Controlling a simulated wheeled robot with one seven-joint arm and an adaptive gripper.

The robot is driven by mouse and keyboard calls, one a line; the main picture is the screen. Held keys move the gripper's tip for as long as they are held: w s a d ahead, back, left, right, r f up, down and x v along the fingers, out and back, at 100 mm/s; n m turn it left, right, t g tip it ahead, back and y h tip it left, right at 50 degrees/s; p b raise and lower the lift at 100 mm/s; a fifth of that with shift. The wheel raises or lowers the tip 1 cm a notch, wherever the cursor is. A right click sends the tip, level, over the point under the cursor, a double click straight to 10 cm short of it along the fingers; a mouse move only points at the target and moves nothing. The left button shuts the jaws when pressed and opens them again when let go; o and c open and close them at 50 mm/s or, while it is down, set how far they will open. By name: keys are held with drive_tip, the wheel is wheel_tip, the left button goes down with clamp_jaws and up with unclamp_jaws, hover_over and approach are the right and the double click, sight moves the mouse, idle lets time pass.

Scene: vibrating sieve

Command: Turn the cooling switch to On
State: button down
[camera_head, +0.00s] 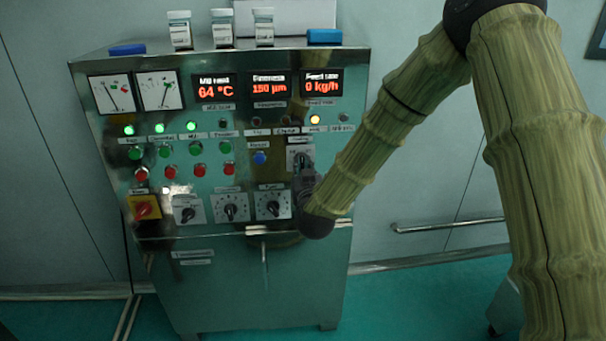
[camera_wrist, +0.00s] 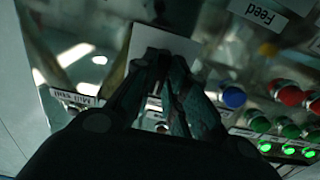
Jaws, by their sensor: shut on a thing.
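The cooling switch (camera_head: 299,154) is a small white plate with a dark knob at the right side of the panel, under a label that seems to read "Cooling". Its white plate also shows in the wrist view (camera_wrist: 163,40). My gripper (camera_head: 302,169) reaches it from below right. In the wrist view, my gripper's fingers (camera_wrist: 165,66) are closed together in front of the plate, shut on the switch knob. The fingers hide most of the knob, so I cannot tell its setting.
The metal cabinet (camera_head: 245,285) carries gauges, red displays, lamps and buttons. A blue button (camera_head: 260,158) is just left of the switch. Several dials, including one dial (camera_head: 272,206), sit lower left. Several bottles stand on top. A wall rail (camera_head: 450,226) runs at right.

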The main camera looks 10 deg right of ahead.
drive_tip(key=m+b, duration=0.3)
drive_tip(key=m, duration=0.2)
drive_tip(key=shift+f+m, duration=0.1)
drive_tip(key=shift+m, duration=0.2)
drive_tip(key=shift+m+b, duration=0.95)
drive_tip(key=shift+m, duration=0.65)
drive_tip(key=c, duration=1.4)
unclamp_jaws()
drive_tip(key=shift+c, duration=0.2)
drive_tip(key=shift+s, duration=0.1)
drive_tip(key=s, duration=1.1)
drive_tip(key=shift+s+a, duration=0.35)
drive_tip(key=shift+s, duration=0.05)
